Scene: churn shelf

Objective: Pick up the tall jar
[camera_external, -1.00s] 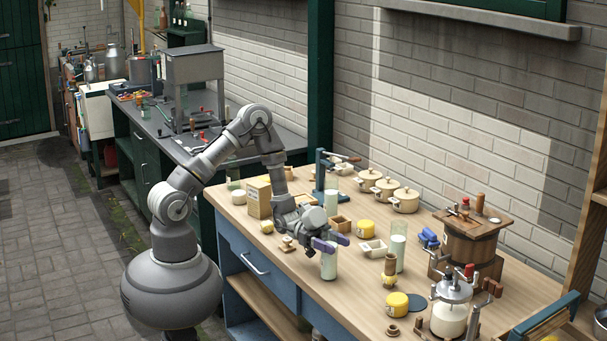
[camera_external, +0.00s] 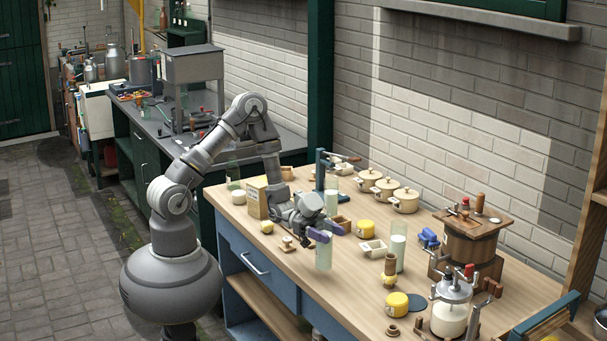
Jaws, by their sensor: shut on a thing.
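A tall, narrow glass jar (camera_external: 323,257) with pale contents hangs upright from my gripper (camera_external: 326,232), near the front edge of the wooden worktop. The purple fingertips are closed around its upper part, and its top is partly hidden by them. Its bottom appears slightly above the worktop, though the gap is hard to judge. Another tall glass jar (camera_external: 398,250) with white contents stands upright on the worktop to the right, apart from my gripper.
A small knobbed wooden piece (camera_external: 287,244) stands left of the held jar. White open boxes (camera_external: 373,250), a yellow tub (camera_external: 366,229) and a brown-topped bottle (camera_external: 390,268) stand to the right. A cardboard box (camera_external: 257,200) stands behind left.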

